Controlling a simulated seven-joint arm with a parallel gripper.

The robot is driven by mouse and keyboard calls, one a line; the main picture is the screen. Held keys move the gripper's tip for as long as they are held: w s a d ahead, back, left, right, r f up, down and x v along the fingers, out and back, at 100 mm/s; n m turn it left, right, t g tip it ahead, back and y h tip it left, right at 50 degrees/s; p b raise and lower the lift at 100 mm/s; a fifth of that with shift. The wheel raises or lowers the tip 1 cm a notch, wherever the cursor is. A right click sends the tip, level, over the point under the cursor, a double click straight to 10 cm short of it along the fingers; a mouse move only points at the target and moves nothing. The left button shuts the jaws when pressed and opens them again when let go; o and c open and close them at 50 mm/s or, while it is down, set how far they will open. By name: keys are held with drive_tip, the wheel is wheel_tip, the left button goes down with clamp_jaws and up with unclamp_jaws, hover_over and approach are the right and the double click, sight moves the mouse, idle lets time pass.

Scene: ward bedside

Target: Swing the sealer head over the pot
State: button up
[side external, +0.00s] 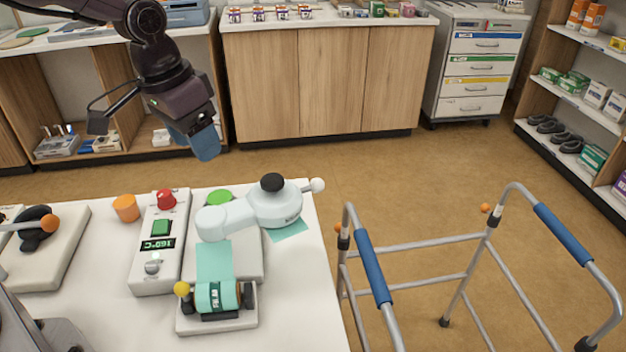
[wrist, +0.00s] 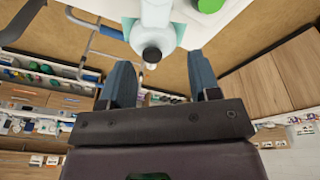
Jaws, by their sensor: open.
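The sealer (side external: 240,212) has a pale blue swing arm ending in a round head (side external: 281,208) with a black knob and a white ball handle (side external: 317,185). The head points right, near the table's right edge, over a teal film. A green round top (side external: 219,196), possibly the pot, sits behind the arm, with the head to its right; its lower part is hidden. My gripper (side external: 203,143) is open and empty, above and beyond the table's back edge. In the wrist view, the black knob (wrist: 152,54) shows between my fingers (wrist: 160,62), and the green top (wrist: 208,5) is at the upper edge.
A control box (side external: 159,243) with a red button and a 160°C display stands left of the sealer. A film roll (side external: 217,297) sits in front. An orange cup (side external: 126,208) is at left. A walker (side external: 420,250) stands right of the table (side external: 300,310).

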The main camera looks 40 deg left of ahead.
sight(313, 180)
drive_tip(key=shift+h, duration=0.8)
drive_tip(key=w+d+f, duration=0.1)
drive_tip(key=w, duration=0.2)
drive_tip(key=w+d+f, duration=0.1)
drive_tip(key=w+f, duration=0.1)
drive_tip(key=w, duration=0.1)
drive_tip(key=w+d+f, duration=0.2)
drive_tip(key=w, duration=0.1)
drive_tip(key=w+d+r+t, duration=0.1)
drive_tip(key=w+t, duration=0.1)
drive_tip(key=w, duration=0.2)
drive_tip(key=shift+m, duration=0.4)
drive_tip(key=x, duration=0.8)
drive_tip(key=d+x, duration=0.1)
drive_tip(key=x, duration=0.3)
clamp_jaws()
